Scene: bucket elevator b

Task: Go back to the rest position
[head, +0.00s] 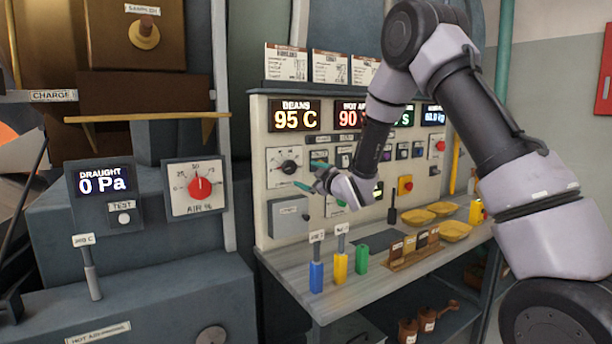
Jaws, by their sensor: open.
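My gripper (311,175) is in the middle of the head view, at the end of my arm reaching in from the right. Its two green-tipped fingers point left and are spread apart, with nothing seen between them. It is in front of the control panel (257,150), beside a black-and-white dial (285,160) and above a grey box (288,218). Whether a fingertip touches the panel cannot be told. My arm hides part of the panel and its displays.
Below my gripper, a shelf (300,268) holds blue (316,276), yellow (340,268) and green (361,259) blocks, some with upright labelled rods. Yellow bowls (455,230) stand further right. A grey machine (150,290) with a lever (91,270) and red-knobbed dial (200,188) fills the left.

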